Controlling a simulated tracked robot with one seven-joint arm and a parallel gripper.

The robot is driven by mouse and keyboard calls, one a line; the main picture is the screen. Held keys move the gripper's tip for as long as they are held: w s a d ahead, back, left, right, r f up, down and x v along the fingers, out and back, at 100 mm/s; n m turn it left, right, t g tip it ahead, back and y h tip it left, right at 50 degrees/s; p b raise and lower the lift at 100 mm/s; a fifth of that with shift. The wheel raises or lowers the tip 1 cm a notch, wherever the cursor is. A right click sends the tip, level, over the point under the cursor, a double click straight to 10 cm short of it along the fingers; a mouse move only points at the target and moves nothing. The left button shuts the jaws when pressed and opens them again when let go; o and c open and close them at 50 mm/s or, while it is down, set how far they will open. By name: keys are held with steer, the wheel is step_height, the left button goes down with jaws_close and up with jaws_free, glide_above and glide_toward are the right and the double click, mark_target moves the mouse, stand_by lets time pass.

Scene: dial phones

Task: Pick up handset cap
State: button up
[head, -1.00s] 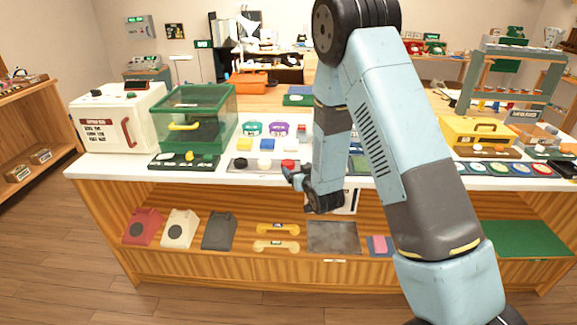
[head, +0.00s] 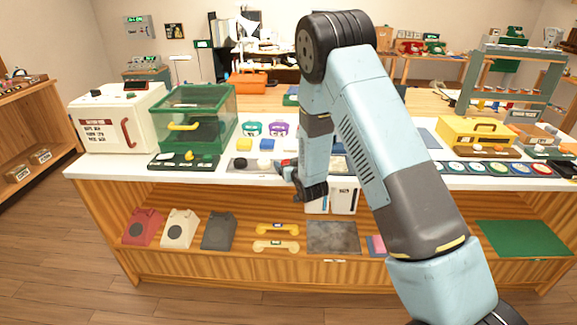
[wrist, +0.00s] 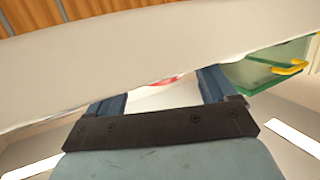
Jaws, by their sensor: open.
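A grey tray on the counter's front edge holds round caps, which look like the handset caps: a black cap (head: 240,163), a white cap (head: 263,164) and a red cap (head: 284,162). My gripper (head: 286,171) is at the front edge of the counter, at the right end of this tray, and partly hides the red cap. In the wrist view my gripper (wrist: 160,92) is open, its dark blue fingers apart. A small red and white piece (wrist: 164,81) shows between them, mostly hidden by a pale edge. I see nothing held.
The white counter (head: 120,164) has a green glass case (head: 195,118) and a white box (head: 115,122) at left. Blue and yellow blocks and teal and purple rings stand behind the tray. Phones and handsets lie on the shelf below.

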steer(key=c, duration=1.1)
